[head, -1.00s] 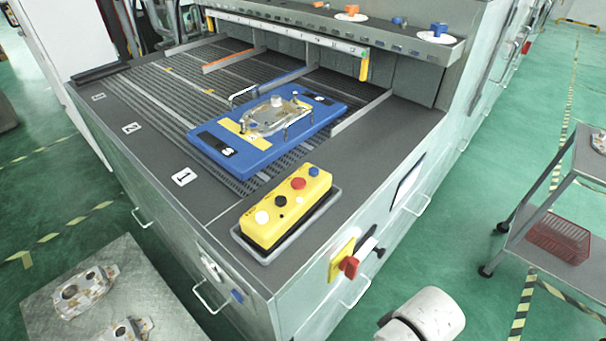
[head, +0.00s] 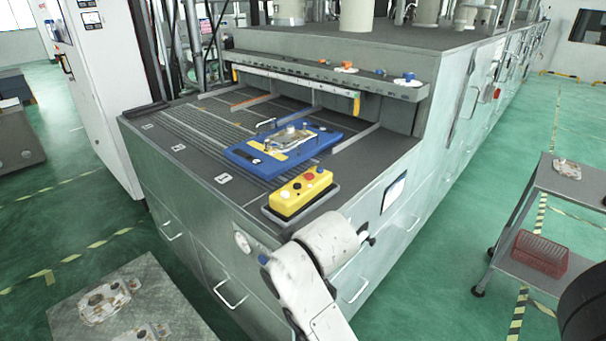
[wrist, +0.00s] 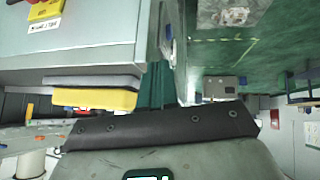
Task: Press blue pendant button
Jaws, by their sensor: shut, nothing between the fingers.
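The yellow pendant (head: 301,193) lies in a grey tray at the near corner of the machine's dark deck. Its blue button (head: 320,170) is at the far end, beyond the red button (head: 309,178); black and white buttons are nearer. In the wrist view the yellow pendant (wrist: 95,98) appears upside down, left of centre, and I cannot make out its blue button there. My gripper (wrist: 163,128) shows as a dark bolted part low in the wrist view, shut and empty, apart from the pendant. My white arm crosses the lower middle of the head view; the gripper is not visible there.
A blue fixture plate (head: 245,152) with a casting lies behind the pendant on the deck. A grey table (head: 150,325) with castings stands at lower left. A trolley (head: 585,185) with a red basket (head: 541,252) stands right. Green floor is open between machine and trolley.

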